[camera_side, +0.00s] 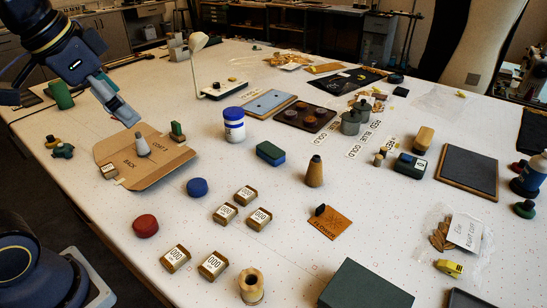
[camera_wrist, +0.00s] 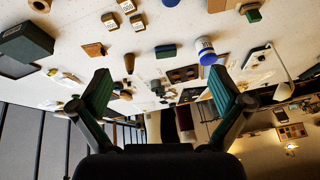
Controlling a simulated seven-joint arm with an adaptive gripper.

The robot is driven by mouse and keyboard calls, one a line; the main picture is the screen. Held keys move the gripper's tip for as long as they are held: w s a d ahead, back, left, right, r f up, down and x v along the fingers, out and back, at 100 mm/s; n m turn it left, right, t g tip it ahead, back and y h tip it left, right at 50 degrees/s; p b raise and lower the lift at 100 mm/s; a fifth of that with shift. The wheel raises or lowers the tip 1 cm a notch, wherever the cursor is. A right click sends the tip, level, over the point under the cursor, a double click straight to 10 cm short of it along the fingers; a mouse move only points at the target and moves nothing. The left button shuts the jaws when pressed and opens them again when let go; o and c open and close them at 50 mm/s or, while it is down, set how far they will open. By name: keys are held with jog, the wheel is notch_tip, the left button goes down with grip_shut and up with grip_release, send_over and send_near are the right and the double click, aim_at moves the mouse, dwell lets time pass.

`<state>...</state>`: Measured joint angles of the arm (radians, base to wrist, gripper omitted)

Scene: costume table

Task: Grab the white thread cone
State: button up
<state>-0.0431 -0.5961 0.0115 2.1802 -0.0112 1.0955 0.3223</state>
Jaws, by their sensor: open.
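The white thread cone (camera_side: 142,143) stands upright on the flat brown cardboard piece (camera_side: 110,152) at the left of the table in the side view. My gripper (camera_side: 126,116) hangs above and a little left of the cone, apart from it. In the wrist view my gripper (camera_wrist: 160,88) is open, its two green-padded fingers wide apart with nothing held between them. A corner of the cardboard (camera_wrist: 218,5) shows at the top edge there, but I cannot make out the white cone in that view.
A white jar with a blue lid (camera_side: 234,125) is further right. A tan cone with a dark top (camera_side: 315,173) stands mid-table.

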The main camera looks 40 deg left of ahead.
jog(key=s+d+f+n, duration=0.1)
jog(key=s+f+n, duration=0.1)
jog(key=f, duration=0.5)
jog(key=shift+s+f+n, duration=0.2)
jog(key=shift+s+n, duration=0.2)
jog(key=shift+s, duration=0.4)
jog(key=c, duration=0.6)
jog(key=shift+c, duration=0.2)
